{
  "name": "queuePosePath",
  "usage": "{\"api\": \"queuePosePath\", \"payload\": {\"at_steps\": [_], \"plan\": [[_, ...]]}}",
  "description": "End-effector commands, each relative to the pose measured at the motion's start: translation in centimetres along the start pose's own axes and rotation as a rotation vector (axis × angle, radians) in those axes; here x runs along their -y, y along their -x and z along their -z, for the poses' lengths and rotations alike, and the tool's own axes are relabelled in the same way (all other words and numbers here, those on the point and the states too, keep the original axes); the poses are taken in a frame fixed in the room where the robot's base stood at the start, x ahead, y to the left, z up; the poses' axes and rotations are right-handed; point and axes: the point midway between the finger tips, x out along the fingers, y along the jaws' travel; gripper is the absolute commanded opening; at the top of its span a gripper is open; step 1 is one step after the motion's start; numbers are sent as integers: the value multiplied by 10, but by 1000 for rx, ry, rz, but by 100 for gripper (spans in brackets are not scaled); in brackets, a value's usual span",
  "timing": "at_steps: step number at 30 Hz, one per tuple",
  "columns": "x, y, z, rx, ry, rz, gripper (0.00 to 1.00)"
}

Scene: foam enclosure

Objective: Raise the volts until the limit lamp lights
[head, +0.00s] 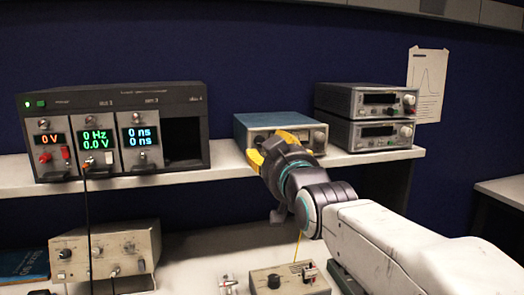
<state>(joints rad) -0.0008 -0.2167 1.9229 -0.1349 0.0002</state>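A dark rack unit (110,96) stands on the shelf at left. Its left module (44,124) has an orange display (53,138) reading 0 V, with red fittings below. The middle module's green display (97,140) reads 0 Hz and 0.0 V; the right module's display (140,136) reads 0 ns twice. A green light (41,104) glows at the rack's upper left. I cannot tell which lamp is the limit lamp. My gripper (268,149), with yellow fingertips, appears open and empty. It is right of the rack, in front of a blue-grey instrument (262,124), partly hiding it.
Two stacked grey instruments (348,101) stand on the shelf at right. Below are a beige box (135,240) with knobs, a small grey box (258,277) with a black knob, and a blue book (24,263). A dark cable (89,215) hangs from the middle module.

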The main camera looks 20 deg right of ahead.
Motion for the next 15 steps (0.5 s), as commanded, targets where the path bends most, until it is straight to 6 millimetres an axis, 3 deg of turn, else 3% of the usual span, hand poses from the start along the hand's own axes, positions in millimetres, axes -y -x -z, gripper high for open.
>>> {"api": "queuePosePath", "payload": {"at_steps": [15], "plan": [[0, -57, 1, 0, 0, 0, 49]]}}
